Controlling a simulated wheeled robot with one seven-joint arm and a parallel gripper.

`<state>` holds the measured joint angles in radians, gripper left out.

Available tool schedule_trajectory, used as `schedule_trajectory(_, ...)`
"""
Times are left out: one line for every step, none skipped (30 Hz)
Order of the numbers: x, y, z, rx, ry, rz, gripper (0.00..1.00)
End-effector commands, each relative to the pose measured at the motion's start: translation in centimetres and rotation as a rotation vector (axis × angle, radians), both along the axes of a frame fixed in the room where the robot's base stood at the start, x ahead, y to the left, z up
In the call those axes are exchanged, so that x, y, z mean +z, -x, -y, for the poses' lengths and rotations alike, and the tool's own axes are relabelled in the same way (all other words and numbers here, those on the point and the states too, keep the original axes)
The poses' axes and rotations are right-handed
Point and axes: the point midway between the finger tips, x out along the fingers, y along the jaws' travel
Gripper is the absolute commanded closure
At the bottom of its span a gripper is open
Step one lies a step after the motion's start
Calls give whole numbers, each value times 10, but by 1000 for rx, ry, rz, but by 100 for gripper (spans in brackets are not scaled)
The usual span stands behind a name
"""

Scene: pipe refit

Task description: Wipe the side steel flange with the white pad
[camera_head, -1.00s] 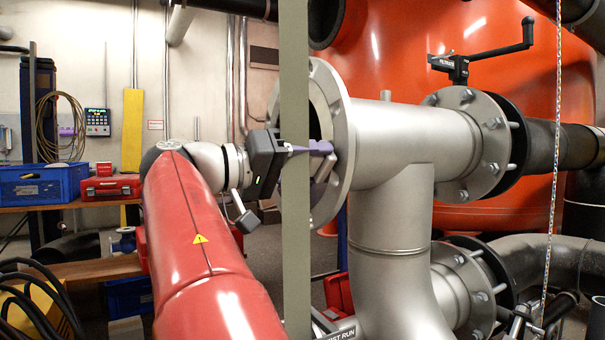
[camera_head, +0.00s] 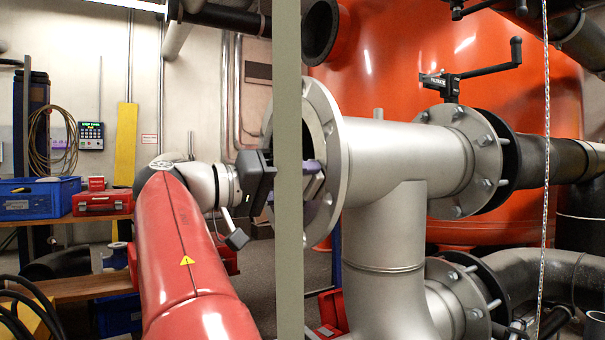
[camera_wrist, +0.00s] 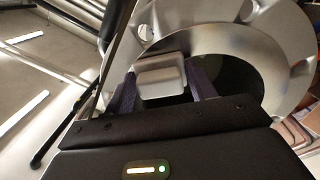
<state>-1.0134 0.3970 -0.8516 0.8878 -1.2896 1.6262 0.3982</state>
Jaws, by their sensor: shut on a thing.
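The side steel flange (camera_head: 335,125) is the large grey ring with bolt holes on the open left end of the pipe tee. It also shows in the wrist view (camera_wrist: 288,62), curving around a dark opening. My gripper (camera_head: 313,167) is at the flange's left side, its purple fingers partly hidden by a grey-green post. In the wrist view the fingers (camera_wrist: 162,88) are shut on the white pad (camera_wrist: 161,75), a pale grey-white block. The pad overlaps the flange's inner edge in that view; I cannot tell whether it touches the metal.
A vertical grey-green post (camera_head: 289,100) stands in front of my gripper. The pipe tee (camera_head: 400,155) extends right to a second flange and a valve handle (camera_head: 487,68). A chain (camera_head: 545,180) hangs at right. A bench with a blue crate (camera_head: 40,198) and red case (camera_head: 103,202) is at left.

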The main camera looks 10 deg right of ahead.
Motion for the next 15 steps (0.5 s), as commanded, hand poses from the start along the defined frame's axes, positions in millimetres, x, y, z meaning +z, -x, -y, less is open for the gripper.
schedule_trajectory(1, -2, 0, -1, 1, 0, 74)
schedule_trajectory(0, -2, 0, -1, 0, 1, 74)
schedule_trajectory(0, -2, 0, -1, 0, 1, 74)
schedule_trajectory(-1, -2, 0, -1, -1, 1, 74)
schedule_trajectory(-1, -2, 0, -1, -1, 1, 74)
schedule_trajectory(-1, -2, 0, -1, -1, 1, 74)
schedule_trajectory(-1, -2, 0, -1, -1, 1, 74)
schedule_trajectory(-1, -1, 0, -1, -1, 1, 74)
schedule_trajectory(-1, -1, -1, -1, -1, 1, 74)
schedule_trajectory(-1, -1, -2, 0, 0, 1, 74)
schedule_trajectory(-1, -1, -4, 0, 0, 1, 74)
schedule_trajectory(-1, 0, -7, 1, 1, 0, 74)
schedule_trajectory(-1, 1, -10, 1, 1, 0, 74)
schedule_trajectory(-1, 2, -13, 0, 0, 0, 74)
schedule_trajectory(-1, 3, -17, 1, 1, 0, 74)
